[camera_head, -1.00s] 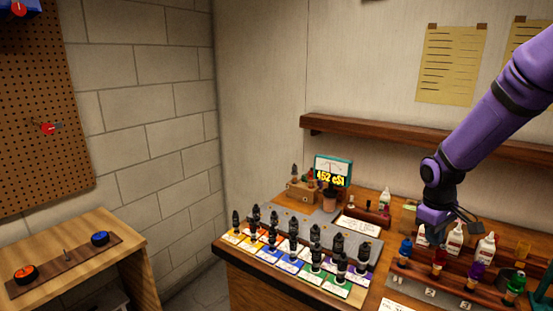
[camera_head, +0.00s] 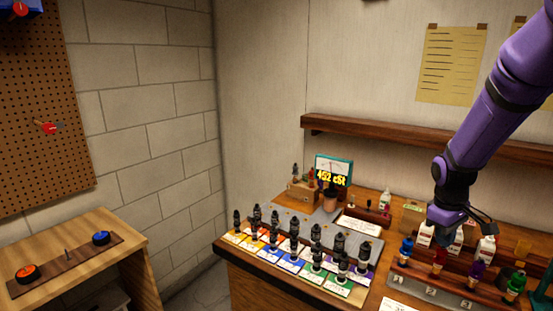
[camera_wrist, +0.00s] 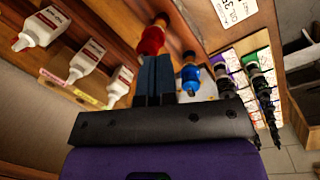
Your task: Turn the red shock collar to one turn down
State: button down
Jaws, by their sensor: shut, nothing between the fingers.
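The red shock (camera_head: 439,260) stands in the wooden rack at the right of the bench, between a blue shock (camera_head: 406,248) and a purple one (camera_head: 475,272). My gripper (camera_head: 441,240) is above the red shock. In the wrist view my dark fingers (camera_wrist: 155,62) are together and empty. The red shock (camera_wrist: 152,40) shows just beyond their tips, its lower part hidden by them. I cannot tell whether the tips touch it. The blue shock (camera_wrist: 190,76) is to the right of the fingers. The collar's turn setting is too small to read.
White bottles (camera_head: 486,248) stand close behind the rack. A green shock (camera_head: 514,287) is at its right end. Several black shocks (camera_head: 315,234) stand on coloured cards to the left. A shelf (camera_head: 400,135) runs along the wall.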

jog(key=shift+s, duration=0.1)
jog(key=shift+s+a+f, duration=0.1)
jog(key=shift+s+f, duration=0.05)
jog(key=shift+f, duration=1)
jog(key=shift+s+a+f, duration=0.1)
jog(key=shift+s+f, duration=0.05)
jog(key=shift+f, duration=0.95)
jog(key=shift+s+a+f, duration=0.1)
jog(key=shift+s+f, duration=0.05)
jog(key=shift+f, duration=1)
jog(key=shift+w+d, duration=0.25)
jog(key=shift+w, duration=0.05)
jog(key=shift+w+a+f, duration=0.1)
jog(key=shift+w+a, duration=0.1)
jog(key=shift+w, duration=0.3)
jog(key=shift+w+a+f, duration=0.1)
jog(key=shift+w+a, duration=0.1)
jog(key=shift+w, duration=0.25)
jog(key=shift+a+r, duration=0.1)
jog(key=shift+a, duration=0.3)
jog(key=r, duration=0.6)
jog(key=shift+w+d, duration=0.25)
jog(key=shift+w, duration=0.1)
